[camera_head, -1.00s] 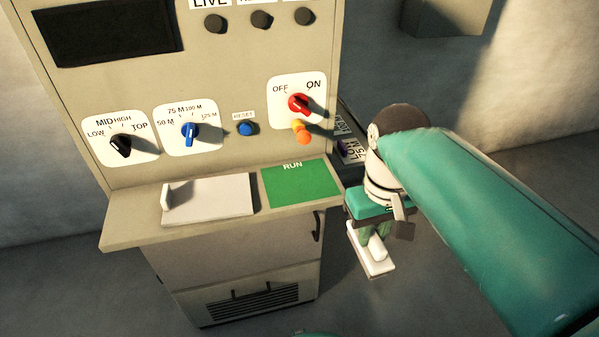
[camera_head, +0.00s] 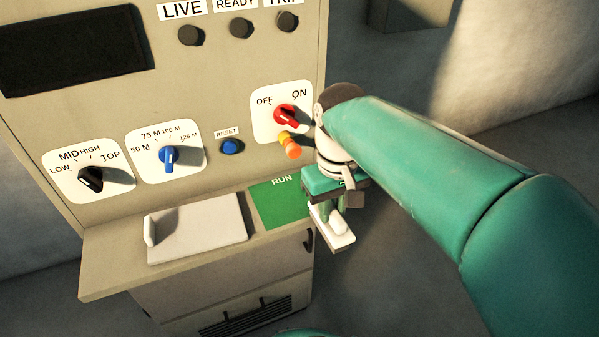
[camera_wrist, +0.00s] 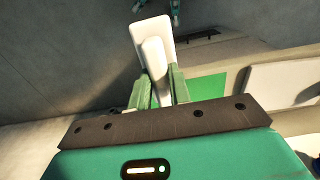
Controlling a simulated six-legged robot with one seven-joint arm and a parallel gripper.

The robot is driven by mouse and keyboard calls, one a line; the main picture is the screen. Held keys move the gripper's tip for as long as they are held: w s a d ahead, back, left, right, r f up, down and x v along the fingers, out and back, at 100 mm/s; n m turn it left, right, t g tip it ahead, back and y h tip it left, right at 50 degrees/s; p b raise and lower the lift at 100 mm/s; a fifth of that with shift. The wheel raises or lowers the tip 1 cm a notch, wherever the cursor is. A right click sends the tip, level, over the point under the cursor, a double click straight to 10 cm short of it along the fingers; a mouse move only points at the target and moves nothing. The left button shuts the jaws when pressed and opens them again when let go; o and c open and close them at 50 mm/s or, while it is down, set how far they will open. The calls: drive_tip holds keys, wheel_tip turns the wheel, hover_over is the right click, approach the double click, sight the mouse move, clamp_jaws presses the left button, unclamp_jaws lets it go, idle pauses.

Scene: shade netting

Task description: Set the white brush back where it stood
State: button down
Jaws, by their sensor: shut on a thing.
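The white brush (camera_head: 341,240) is in my gripper (camera_head: 331,212), with its flat white plate below the green fingers. It hangs in the air just right of the shelf's right end, beside the green RUN mat (camera_head: 270,210). In the wrist view the brush (camera_wrist: 152,40) points away from the palm, and the fingers of my gripper (camera_wrist: 159,85) close on its rounded white handle from both sides. A white plate (camera_head: 205,232) with a raised lip at its left lies on the shelf left of the green mat.
The cabinet shelf (camera_head: 105,265) juts out below a panel with a black knob (camera_head: 90,179), a blue knob (camera_head: 168,156), a blue reset button (camera_head: 231,147) and a red switch (camera_head: 286,115). An orange knob (camera_head: 291,147) sticks out close to my wrist. Floor space right of the cabinet looks clear.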

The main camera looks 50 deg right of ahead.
drive_tip(key=w+d, duration=0.1)
drive_tip(key=w, duration=0.1)
drive_tip(key=w+d, duration=0.2)
drive_tip(key=w, duration=0.1)
drive_tip(key=w+d, duration=0.2)
drive_tip(key=w, duration=0.1)
drive_tip(key=shift+w, duration=0.25)
drive_tip(key=w+d, duration=0.1)
drive_tip(key=w, duration=0.2)
drive_tip(key=shift+d, duration=0.4)
drive_tip(key=shift+f, duration=0.75)
drive_tip(key=shift+s+f, duration=0.1)
drive_tip(key=shift+f, duration=0.05)
drive_tip(key=c, duration=1.3)
unclamp_jaws()
